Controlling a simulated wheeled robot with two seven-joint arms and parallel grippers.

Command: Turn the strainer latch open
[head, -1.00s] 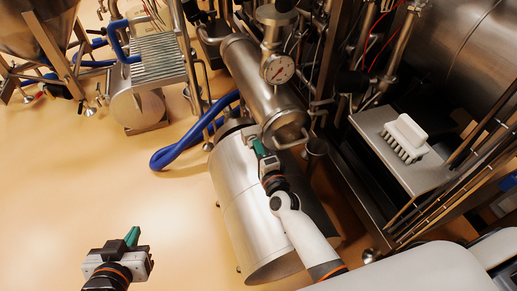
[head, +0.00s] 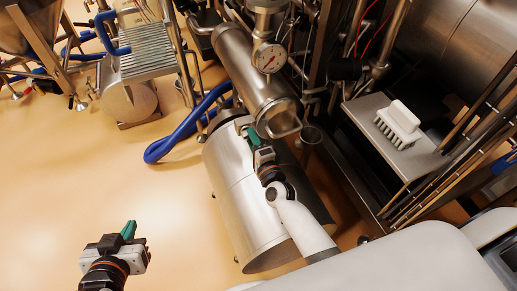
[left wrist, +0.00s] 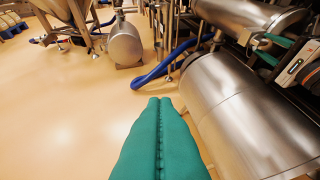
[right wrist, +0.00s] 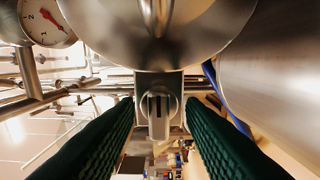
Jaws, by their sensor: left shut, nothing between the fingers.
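The strainer (head: 256,85) is a shiny steel cylinder lying at a slant, with a loop handle on its near end. In the right wrist view its round end fills the top, and the latch (right wrist: 158,115), a small grey upright tab on a round seat, sits just below. My right gripper (head: 254,138) is open below that end. In the right wrist view its green fingers (right wrist: 160,130) stand on either side of the latch, with gaps visible to both. Contact is not seen. My left gripper (head: 131,230) is shut and empty over the floor; its fingers meet in the left wrist view (left wrist: 160,125).
A large steel drum (head: 240,195) lies under the right gripper. A pressure gauge (head: 270,58) stands on the strainer. A blue hose (head: 185,135) curves to its left. A white brush (head: 399,120) lies on a metal shelf (head: 420,158) at right. Floor around the left gripper is clear.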

